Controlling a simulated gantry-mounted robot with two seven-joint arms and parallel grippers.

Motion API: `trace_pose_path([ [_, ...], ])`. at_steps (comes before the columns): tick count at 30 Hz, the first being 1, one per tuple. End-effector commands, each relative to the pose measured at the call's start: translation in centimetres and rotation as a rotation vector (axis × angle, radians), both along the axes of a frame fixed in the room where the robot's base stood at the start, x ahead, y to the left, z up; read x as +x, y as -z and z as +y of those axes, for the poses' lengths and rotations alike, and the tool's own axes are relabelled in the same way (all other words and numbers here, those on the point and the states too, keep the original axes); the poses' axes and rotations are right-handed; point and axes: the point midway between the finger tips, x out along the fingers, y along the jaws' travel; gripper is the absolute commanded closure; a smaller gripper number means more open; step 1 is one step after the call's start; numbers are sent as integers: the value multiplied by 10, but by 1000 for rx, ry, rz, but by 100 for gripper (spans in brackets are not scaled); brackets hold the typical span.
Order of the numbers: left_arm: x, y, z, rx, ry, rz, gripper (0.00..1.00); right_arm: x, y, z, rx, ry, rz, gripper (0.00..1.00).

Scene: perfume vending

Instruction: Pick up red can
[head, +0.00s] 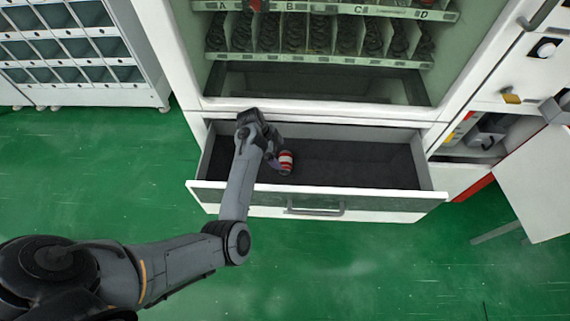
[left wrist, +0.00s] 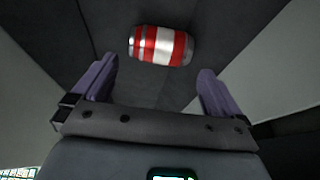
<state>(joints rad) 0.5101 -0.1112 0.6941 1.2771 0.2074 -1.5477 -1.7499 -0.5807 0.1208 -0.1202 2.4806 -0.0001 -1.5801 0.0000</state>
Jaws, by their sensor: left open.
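The red can (head: 286,160) has red and white bands and is in the open drawer (head: 400,165) of the vending machine, toward its left end. My left gripper (head: 275,163) reaches down into the drawer just left of the can. In the left wrist view the can (left wrist: 161,46) lies on the dark drawer floor, beyond the fingertips and between their lines. The purple fingers of the left gripper (left wrist: 157,72) are spread open with nothing between them. My right gripper does not show.
The drawer front with its handle (head: 315,209) and the side walls bound the space around the can. The rest of the drawer floor to the right is empty. Vending shelves (head: 320,60) stand above. A white table (head: 540,185) is at the right.

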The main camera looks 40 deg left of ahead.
Motion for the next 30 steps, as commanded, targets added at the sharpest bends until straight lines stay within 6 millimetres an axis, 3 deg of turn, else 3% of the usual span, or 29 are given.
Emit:
trace_pose_path([
  [15,16,50,-15,1,1,0,0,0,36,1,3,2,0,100],
  [25,17,52,-16,2,-1,1,0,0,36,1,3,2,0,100],
  [30,17,52,-16,2,0,1,26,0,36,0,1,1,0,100],
])
